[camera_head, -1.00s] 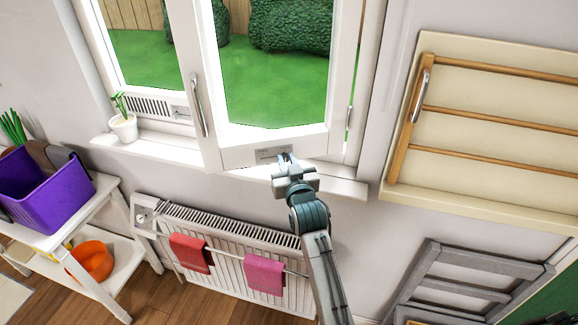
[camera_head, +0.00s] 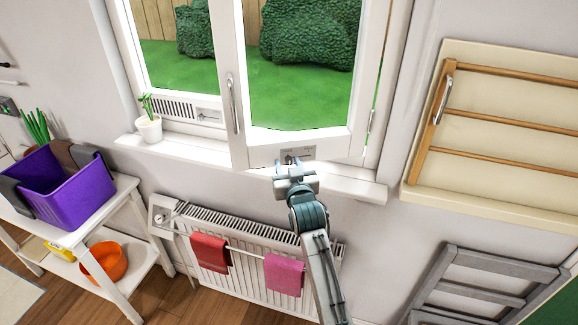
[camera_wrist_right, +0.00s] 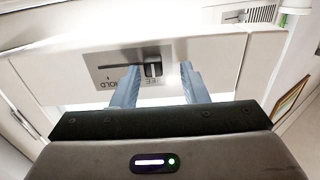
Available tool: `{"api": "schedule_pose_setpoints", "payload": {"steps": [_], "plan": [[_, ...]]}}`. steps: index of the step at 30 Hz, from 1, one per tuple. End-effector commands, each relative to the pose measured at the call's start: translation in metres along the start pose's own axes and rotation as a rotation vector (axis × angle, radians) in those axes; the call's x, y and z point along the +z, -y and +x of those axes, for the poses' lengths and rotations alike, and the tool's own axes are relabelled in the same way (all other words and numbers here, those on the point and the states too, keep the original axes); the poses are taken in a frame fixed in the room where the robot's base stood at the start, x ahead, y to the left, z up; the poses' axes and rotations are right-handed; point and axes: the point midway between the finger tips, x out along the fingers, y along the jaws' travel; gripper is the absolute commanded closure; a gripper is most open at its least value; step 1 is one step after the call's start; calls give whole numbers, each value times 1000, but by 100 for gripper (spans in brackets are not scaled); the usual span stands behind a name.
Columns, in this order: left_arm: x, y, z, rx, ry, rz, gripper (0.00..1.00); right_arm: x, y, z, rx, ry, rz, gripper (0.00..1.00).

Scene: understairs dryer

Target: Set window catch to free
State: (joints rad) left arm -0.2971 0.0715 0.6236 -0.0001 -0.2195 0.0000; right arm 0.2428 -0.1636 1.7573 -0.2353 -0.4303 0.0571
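The window catch is a grey plate (camera_head: 299,153) on the bottom rail of the window sash (camera_head: 270,149). In the right wrist view the plate (camera_wrist_right: 104,68) has a slot with a small upright slider (camera_wrist_right: 152,66) at its right end. The upside-down lettering reads HOLD at left and, partly hidden, ends in EE below the slider. My right gripper (camera_head: 288,165) is at the plate; in the wrist view its fingers (camera_wrist_right: 158,82) stand apart, one on each side of the slider. Contact with it cannot be told. My left gripper is out of view.
The sill (camera_head: 345,184) runs below the sash, with a potted plant (camera_head: 149,128) at left. A radiator (camera_head: 250,250) with red and pink cloths is below. A wooden-barred rack (camera_head: 500,145) hangs at right. A purple bin (camera_head: 70,190) stands on the left shelf unit.

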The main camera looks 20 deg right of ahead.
Motion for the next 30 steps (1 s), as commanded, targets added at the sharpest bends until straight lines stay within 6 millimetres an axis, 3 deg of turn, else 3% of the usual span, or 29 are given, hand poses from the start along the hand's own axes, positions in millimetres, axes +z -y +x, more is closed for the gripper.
{"api": "schedule_pose_setpoints", "payload": {"steps": [7, 21, 30], "plan": [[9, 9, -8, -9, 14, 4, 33, -3, 0, -9, 0, 0, -1, 60], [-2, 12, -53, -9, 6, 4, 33, -3, 2, -87, -1, 3, 0, 60], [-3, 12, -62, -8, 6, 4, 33, 0, 2, -106, -1, 2, -2, 60]]}}
